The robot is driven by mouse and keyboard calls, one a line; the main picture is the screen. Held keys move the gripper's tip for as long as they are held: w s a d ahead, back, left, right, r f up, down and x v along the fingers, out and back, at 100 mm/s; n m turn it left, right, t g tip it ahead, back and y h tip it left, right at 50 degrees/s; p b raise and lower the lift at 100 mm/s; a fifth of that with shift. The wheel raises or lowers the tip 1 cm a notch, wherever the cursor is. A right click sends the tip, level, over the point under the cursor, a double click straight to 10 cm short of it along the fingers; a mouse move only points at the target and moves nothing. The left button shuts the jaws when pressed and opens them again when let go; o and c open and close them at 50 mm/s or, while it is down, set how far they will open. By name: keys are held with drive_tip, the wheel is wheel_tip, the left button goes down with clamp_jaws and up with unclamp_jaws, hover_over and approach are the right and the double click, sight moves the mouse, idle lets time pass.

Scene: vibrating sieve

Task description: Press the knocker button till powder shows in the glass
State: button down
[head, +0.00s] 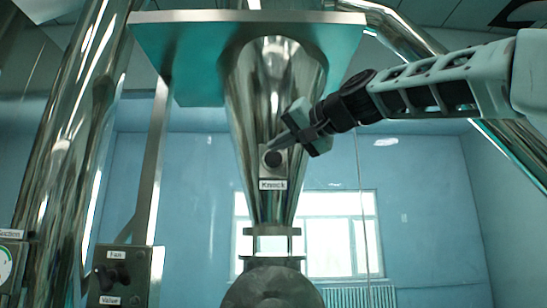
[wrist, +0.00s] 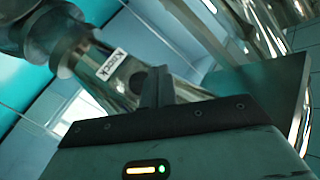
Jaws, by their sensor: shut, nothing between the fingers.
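The knocker button (head: 272,158) is a dark round button on a small plate on the shiny steel cone (head: 262,95), above a "Knock" label (head: 273,185). In the wrist view the dark button (wrist: 137,80) shows beside the tilted label (wrist: 105,63). My gripper (head: 275,145) is shut and empty, its fingertips close to the button's upper edge; I cannot tell whether they touch it. The fingers (wrist: 156,85) partly overlap the button plate in the wrist view. The glass (head: 272,244) sits between two flanges under the cone; it looks pale and clear, with no powder visible.
A flat steel plate (head: 160,32) surrounds the cone's top. A thick pipe (head: 65,150) stands at left, with a control box (head: 125,272) labelled "Fan" and "Valve" and a gauge (head: 5,265). A window (head: 340,240) is behind. Free room lies right of the cone.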

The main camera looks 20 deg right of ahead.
sight(271, 159)
drive_tip(key=shift+w+d+p, duration=0.2)
drive_tip(key=shift+w+d, duration=0.1)
drive_tip(key=shift+w, duration=0.65)
drive_tip(key=shift+w+d+p, duration=0.2)
drive_tip(key=shift+w+d, duration=0.15)
drive_tip(key=shift+w, duration=0.6)
drive_tip(key=shift+w+d+p, duration=0.2)
drive_tip(key=shift+w+d, duration=0.1)
drive_tip(key=shift+w, duration=0.65)
drive_tip(key=shift+w, duration=0.1)
drive_tip(key=shift+w+d, duration=0.1)
drive_tip(key=shift+w, duration=0.2)
drive_tip(key=shift+w+d, duration=0.35)
drive_tip(key=shift+w, duration=0.45)
idle(0.8)
drive_tip(key=shift+s, duration=0.1)
drive_tip(key=shift+s+a+f, duration=0.1)
drive_tip(key=shift+s+a, duration=0.2)
drive_tip(key=shift+s, duration=0.5)
drive_tip(key=shift+s+a+b, duration=0.1)
drive_tip(key=shift+s+b, duration=0.15)
drive_tip(key=shift+b, duration=0.05)
drive_tip(key=shift+s+a+b, duration=0.25)
drive_tip(key=shift+s+b, duration=0.05)
drive_tip(key=shift+s, duration=0.5)
drive_tip(key=shift+s+a+b, duration=0.3)
drive_tip(key=shift+s, duration=0.5)
drive_tip(key=shift+s+a+b, duration=0.25)
drive_tip(key=shift+s+b, duration=0.05)
drive_tip(key=shift+s, duration=0.5)
